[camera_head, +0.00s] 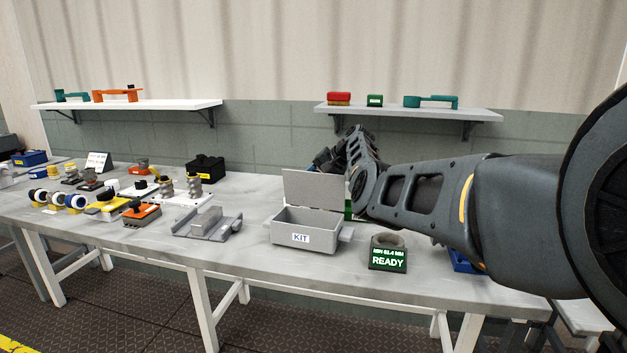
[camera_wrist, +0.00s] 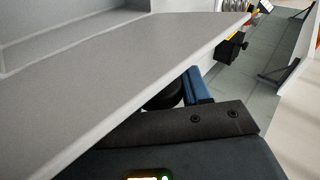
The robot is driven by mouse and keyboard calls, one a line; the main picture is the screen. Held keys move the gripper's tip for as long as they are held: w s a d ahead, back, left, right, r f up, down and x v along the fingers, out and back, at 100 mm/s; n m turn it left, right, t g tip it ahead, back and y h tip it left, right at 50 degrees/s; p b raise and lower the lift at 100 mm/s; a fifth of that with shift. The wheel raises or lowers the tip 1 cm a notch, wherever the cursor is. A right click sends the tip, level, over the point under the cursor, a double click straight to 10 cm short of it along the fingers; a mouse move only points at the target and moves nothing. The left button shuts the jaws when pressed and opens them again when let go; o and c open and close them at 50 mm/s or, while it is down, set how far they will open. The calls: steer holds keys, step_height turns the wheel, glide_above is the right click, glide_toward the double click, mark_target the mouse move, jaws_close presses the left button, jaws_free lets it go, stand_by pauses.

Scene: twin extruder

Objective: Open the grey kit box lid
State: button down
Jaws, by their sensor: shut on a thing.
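The grey kit box (camera_head: 298,238) with a white KIT label stands on the table. Its lid (camera_head: 313,190) stands up steeply at the back, so the box is open and its inside shows. The lid's flat grey panel (camera_wrist: 120,65) fills much of the wrist view. My gripper (camera_head: 322,162) is at the upper right edge of the lid, partly hidden behind it. In the wrist view my gripper (camera_wrist: 180,92) is shut at the lid's far side, beside a dark round part. The exact contact is hidden by the panel.
A dark holder with a green READY sign (camera_head: 387,258) stands right of the box. A grey fixture (camera_head: 207,224) is to the left, with several coloured parts beyond it. A blue bin (camera_head: 465,262) is partly hidden under my arm. Wall shelves (camera_head: 410,112) hang behind.

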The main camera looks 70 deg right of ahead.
steer(key=c, duration=0.8)
jaws_free()
steer(key=shift+a+f, duration=0.15)
steer(key=shift+f, duration=0.4)
steer(key=shift+o, duration=1.1)
steer(key=shift+r, duration=0.25)
steer(key=shift+r, duration=0.1)
steer(key=shift+s+r, duration=0.2)
steer(key=shift+s, duration=0.05)
steer(key=v, duration=0.7)
